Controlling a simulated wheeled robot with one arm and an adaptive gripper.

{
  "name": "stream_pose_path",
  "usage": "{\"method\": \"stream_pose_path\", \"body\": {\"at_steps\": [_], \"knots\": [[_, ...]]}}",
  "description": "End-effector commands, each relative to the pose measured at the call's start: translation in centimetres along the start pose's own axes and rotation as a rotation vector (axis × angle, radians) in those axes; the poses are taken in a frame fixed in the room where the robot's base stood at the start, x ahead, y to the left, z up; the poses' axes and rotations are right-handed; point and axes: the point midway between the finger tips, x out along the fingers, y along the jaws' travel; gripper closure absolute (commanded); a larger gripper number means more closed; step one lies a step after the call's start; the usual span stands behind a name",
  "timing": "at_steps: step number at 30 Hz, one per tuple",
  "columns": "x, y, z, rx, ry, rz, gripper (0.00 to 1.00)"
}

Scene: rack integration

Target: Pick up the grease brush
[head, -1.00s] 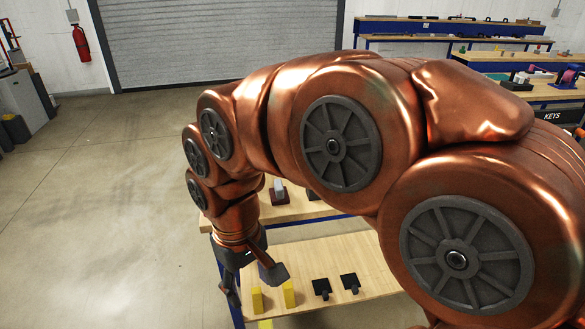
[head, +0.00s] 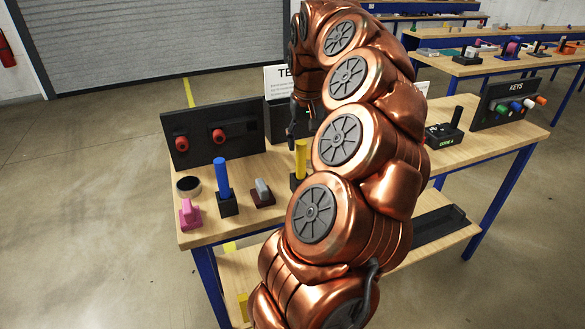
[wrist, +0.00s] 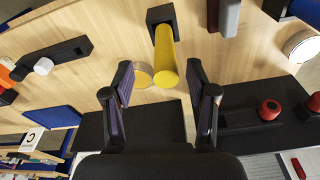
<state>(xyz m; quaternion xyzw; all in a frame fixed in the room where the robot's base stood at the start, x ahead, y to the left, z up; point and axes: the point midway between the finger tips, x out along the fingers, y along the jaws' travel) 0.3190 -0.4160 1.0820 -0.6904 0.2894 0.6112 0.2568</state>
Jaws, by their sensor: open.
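No label marks the grease brush, and I cannot tell for sure which item it is. A yellow cylinder (head: 301,158) stands upright in a black base on the wooden bench, partly behind my arm. In the wrist view the yellow cylinder (wrist: 166,55) rises toward the camera, between and beyond the fingertips, with no visible contact. A dark red block with a grey top (head: 262,192) lies left of it on the bench. My gripper (wrist: 159,68) is open and empty, its two dark fingers apart. In the head view it hangs above the bench's back, partly hidden by my arm.
A blue cylinder (head: 222,176), a pink piece (head: 189,214) and a round tin (head: 188,184) stand at the bench's left. Behind them is a dark panel (head: 203,148) with red knobs. A keys rack (head: 505,110) stands at the right.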

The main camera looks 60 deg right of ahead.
Motion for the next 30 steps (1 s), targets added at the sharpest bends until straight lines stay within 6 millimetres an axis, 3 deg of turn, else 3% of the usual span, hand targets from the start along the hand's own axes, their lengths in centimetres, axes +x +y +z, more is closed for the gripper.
{"method": "stream_pose_path", "body": {"at_steps": [17,30], "knots": [[3.4,-0.8,-0.2,-0.016,-0.001,-0.001,0.42],[8.0,-0.7,-0.4,-0.013,0.0,-0.002,0.42]]}}
